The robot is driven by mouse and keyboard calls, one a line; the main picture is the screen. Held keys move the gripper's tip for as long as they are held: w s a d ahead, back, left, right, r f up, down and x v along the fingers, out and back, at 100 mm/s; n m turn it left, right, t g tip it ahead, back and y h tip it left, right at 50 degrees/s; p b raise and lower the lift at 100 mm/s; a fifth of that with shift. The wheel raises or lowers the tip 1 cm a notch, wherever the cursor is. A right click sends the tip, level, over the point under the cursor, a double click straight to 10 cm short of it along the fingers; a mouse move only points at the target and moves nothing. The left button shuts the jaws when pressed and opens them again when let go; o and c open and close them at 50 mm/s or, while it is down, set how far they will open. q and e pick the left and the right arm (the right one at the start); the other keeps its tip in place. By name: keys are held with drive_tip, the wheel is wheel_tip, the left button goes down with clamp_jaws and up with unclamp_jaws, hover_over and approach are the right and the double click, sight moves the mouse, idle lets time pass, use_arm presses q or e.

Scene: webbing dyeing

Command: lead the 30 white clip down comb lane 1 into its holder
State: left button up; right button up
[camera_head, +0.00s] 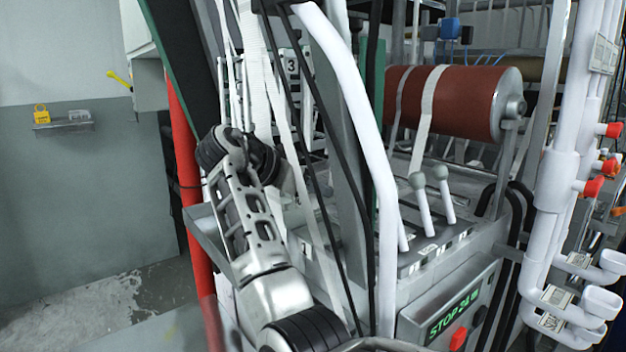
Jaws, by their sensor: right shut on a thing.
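My right gripper (262,158) is at the top of my silver and black arm, left of the machine's middle. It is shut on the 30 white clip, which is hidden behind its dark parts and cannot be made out. White webbing strips (257,85) run down from above to beside the gripper. Upright white rods (235,95), perhaps the comb, stand behind it, and a plate with the number 3 (291,65) is to their right. Lane 1 and the holder cannot be told apart here. My left gripper is not in view.
A slanted white pipe (350,95) and dark cables cross close to the right of the gripper. A red post (186,180) stands left. Floor space is free at far left.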

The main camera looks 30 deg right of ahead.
drive_tip(key=shift+w+f+b, duration=0.1)
drive_tip(key=shift+f+b, duration=1.3)
drive_tip(key=shift+f, duration=1.7)
drive_tip(key=o, duration=1.2)
drive_tip(key=shift+c, duration=0.2)
